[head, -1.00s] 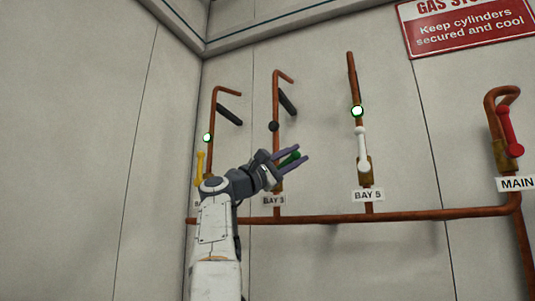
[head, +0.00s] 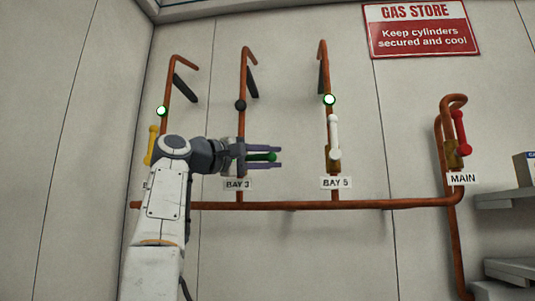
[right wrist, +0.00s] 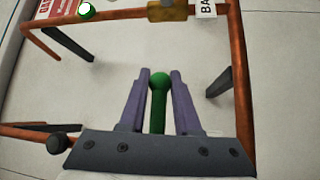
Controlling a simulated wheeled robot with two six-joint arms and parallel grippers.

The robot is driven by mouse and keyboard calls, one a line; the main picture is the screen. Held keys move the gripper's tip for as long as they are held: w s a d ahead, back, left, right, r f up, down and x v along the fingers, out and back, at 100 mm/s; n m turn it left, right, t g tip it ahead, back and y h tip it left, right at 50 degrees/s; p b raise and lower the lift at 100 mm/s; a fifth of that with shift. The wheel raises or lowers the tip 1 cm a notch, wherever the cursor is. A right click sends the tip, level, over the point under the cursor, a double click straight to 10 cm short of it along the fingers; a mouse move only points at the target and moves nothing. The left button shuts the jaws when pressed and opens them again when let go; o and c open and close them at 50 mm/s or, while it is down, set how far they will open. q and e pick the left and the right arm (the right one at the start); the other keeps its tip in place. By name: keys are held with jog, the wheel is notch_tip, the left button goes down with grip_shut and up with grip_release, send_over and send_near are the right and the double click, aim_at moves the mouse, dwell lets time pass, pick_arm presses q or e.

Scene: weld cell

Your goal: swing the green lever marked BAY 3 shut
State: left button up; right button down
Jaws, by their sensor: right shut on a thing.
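The green lever (head: 262,157) of BAY 3 points right, about level, across its upright copper pipe (head: 242,80). Its label, BAY 3 (head: 237,184), is just below. My right gripper (head: 280,158) comes in from the left in front of the pipe, with its two purple fingers above and below the lever. In the right wrist view the green lever with its ball end (right wrist: 159,81) lies between the fingers (right wrist: 160,74). The gripper is shut on it. The lever's pivot is hidden behind my gripper. The lamp (head: 240,105) on this pipe is dark. My left gripper is not in view.
A yellow lever (head: 151,146) stands upright at the left and a white lever (head: 335,138) upright on BAY 5, both under lit lamps. The red MAIN lever (head: 461,134) is at the right. A horizontal copper pipe (head: 300,205) runs below. Grey shelves (head: 508,199) stand far right.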

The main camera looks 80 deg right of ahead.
jog(key=shift+f, duration=0.15)
jog(key=c, duration=0.8)
grip_release()
jog(key=b+v, duration=0.2)
jog(key=v, duration=0.8)
jog(key=shift+w+a, duration=0.15)
jog(key=shift+w, duration=0.05)
